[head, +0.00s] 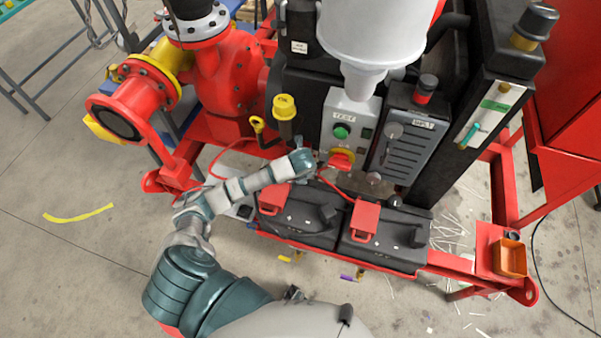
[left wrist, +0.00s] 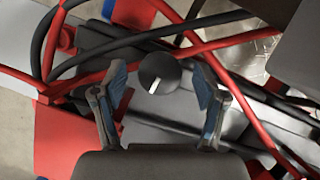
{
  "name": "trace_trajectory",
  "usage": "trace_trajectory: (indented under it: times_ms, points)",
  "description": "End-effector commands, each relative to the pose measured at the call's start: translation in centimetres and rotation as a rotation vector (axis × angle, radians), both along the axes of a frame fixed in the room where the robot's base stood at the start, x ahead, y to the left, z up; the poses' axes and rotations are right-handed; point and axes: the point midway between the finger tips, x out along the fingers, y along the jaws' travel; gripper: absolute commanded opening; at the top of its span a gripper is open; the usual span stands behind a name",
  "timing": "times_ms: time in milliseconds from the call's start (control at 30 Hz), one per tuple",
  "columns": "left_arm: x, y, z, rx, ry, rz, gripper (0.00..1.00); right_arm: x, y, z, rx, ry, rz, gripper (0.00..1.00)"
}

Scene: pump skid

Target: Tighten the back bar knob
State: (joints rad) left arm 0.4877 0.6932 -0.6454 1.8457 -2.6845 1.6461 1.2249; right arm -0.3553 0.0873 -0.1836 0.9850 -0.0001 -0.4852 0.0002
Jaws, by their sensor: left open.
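A round dark knob (left wrist: 158,72) with a white pointer line shows in the left wrist view. It sits between the two blue-padded fingers of my left gripper (left wrist: 160,84), which is open, with a gap on each side of the knob. In the head view my left arm reaches in from the left to the skid, and its wrist ends just left of the red rotary switch, above the batteries. The fingers and the knob cannot be made out clearly there. My right gripper is not in view.
Two black batteries (head: 300,219) with red terminal covers (head: 365,218) stand below the hand. Red and black cables (left wrist: 180,48) cross close around the fingers. The grey test box (head: 349,113) and a charger (head: 409,135) stand behind. An orange tray (head: 510,258) is at the right.

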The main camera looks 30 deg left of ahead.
Motion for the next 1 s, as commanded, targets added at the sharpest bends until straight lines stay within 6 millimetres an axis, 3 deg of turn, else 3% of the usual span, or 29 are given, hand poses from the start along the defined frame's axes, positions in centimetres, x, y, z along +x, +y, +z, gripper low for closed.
trace_trajectory:
  times_ms: [500,700,1000]
  points:
    - [-2.9,-2.0,9.3,0.000,-0.006,0.000,0.72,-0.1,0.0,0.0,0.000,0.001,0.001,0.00]
    - [-3.4,-2.2,10.4,0.000,-0.003,0.001,0.72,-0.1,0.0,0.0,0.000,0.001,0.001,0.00]
    - [-3.4,-2.2,10.4,0.000,-0.002,0.001,0.72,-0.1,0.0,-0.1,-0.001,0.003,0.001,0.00]
